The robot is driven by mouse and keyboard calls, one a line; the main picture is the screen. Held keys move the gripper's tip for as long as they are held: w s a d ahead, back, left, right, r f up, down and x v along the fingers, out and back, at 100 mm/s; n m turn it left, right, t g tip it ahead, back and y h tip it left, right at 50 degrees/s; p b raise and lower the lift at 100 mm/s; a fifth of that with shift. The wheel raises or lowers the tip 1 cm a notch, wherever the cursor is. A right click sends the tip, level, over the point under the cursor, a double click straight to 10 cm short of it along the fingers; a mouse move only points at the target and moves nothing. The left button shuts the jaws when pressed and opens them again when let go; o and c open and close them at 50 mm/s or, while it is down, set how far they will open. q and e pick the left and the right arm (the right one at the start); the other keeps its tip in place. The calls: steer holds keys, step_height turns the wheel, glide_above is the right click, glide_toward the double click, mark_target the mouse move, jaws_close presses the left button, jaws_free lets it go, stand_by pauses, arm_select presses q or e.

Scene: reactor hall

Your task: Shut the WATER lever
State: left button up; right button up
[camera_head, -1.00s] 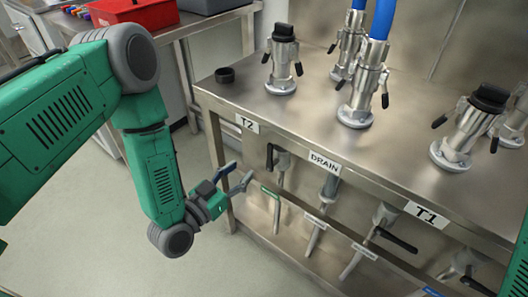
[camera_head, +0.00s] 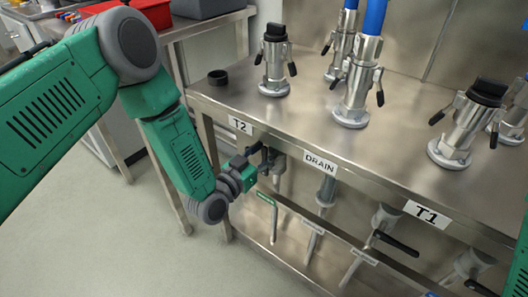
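Several grey valves on pipes hang below the steel bench's front edge. I cannot read the word WATER; the small labels on the lower rail are too small, among them a green one (camera_head: 265,198) and white ones (camera_head: 313,227). The leftmost valve (camera_head: 279,163), between the T2 and DRAIN signs, is partly hidden by my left gripper (camera_head: 262,158). The gripper is at this valve's black lever and overlaps it; contact and finger opening are unclear. Another black lever (camera_head: 397,243) sticks out sideways under T1. My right gripper is out of view.
The steel bench (camera_head: 310,125) carries upright metal couplings (camera_head: 274,65), some with blue hoses (camera_head: 374,17), and a black ring (camera_head: 217,77). A side table with a red bin (camera_head: 145,12) stands at the back left. The floor (camera_head: 140,255) at the lower left is clear.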

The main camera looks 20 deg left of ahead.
arm_select(q)
steer(key=shift+d, duration=0.25)
jaws_close()
steer(key=shift+a, duration=0.15)
